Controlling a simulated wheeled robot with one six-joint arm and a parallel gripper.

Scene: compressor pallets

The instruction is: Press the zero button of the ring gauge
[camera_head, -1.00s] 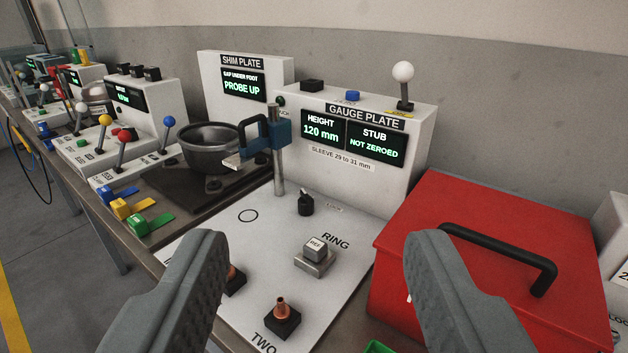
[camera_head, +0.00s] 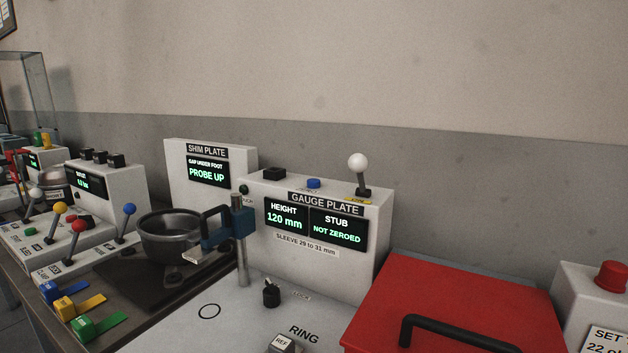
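The gauge plate box (camera_head: 375,235) stands upright at the back of a pale plate (camera_head: 235,318). Its screens read "HEIGHT 120 mm" and "STUB NOT ZEROED". On top are a blue button (camera_head: 313,183), a black button (camera_head: 273,174) and a white-knobbed lever (camera_head: 358,164). The small labels by the buttons are too small to read, so I cannot tell which is the zero button. The "RING" mark and a REF block (camera_head: 282,344) show at the bottom edge. My gripper is out of the picture.
A blue clamp on a post (camera_head: 241,255) rises in front of the box, left of its screens. A red toolbox (camera_head: 455,295) with a black handle stands to the right. The shim plate box (camera_head: 180,190) is at left. The space above the gauge box is clear.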

